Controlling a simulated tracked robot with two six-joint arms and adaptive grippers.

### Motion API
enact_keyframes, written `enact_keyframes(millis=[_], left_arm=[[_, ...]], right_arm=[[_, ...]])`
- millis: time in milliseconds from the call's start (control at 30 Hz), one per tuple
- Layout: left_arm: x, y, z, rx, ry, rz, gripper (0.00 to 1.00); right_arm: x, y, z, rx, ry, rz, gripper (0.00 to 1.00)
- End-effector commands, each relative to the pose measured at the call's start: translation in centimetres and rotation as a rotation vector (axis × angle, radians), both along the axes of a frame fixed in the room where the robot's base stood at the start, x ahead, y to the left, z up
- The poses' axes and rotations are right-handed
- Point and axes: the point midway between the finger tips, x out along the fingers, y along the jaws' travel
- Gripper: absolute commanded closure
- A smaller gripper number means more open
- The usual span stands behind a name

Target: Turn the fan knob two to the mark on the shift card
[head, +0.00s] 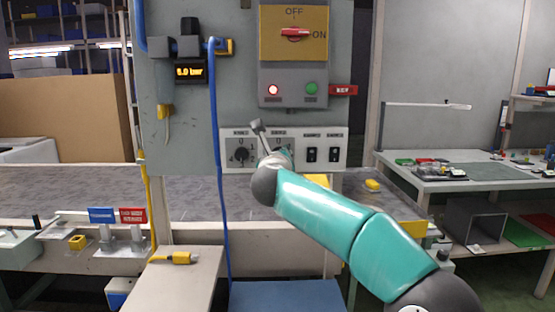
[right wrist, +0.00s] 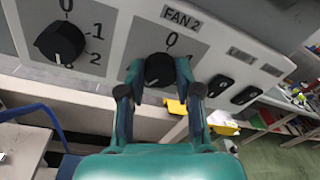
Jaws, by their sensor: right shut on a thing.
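The fan knob two (right wrist: 159,70) is a black round knob under the "FAN 2" label in the right wrist view. A "0" shows above it, and its other marks are largely hidden by my fingers. My right gripper (right wrist: 160,80) has one finger on each side of this knob and is shut on it. In the head view my right arm covers most of this knob on the pale switch panel (head: 228,135). I cannot make out which mark the knob points to. I cannot pick out a shift card. My left gripper is not in view.
Another black knob (right wrist: 60,43), with 0, 1 and 2 marks, sits to the left. Two black rocker switches (head: 322,154) are to the right. A red main switch (head: 296,35) is above. A blue hose (head: 213,110) hangs left of the panel. The conveyor (head: 190,190) runs below.

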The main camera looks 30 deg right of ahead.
Motion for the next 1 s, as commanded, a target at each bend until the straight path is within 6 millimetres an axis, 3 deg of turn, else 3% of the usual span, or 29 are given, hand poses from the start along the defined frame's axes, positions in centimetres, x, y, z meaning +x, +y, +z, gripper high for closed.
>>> enact_keyframes(millis=[33,500,1000], left_arm=[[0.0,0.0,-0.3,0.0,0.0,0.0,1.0],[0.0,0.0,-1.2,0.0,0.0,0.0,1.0],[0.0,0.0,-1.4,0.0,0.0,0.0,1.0]], right_arm=[[0.2,0.1,-0.9,0.044,-0.011,0.001,1.0],[0.1,0.0,-0.8,0.357,-0.202,-0.001,1.0],[0.1,0.0,-0.7,0.452,-0.258,-0.001,1.0]])
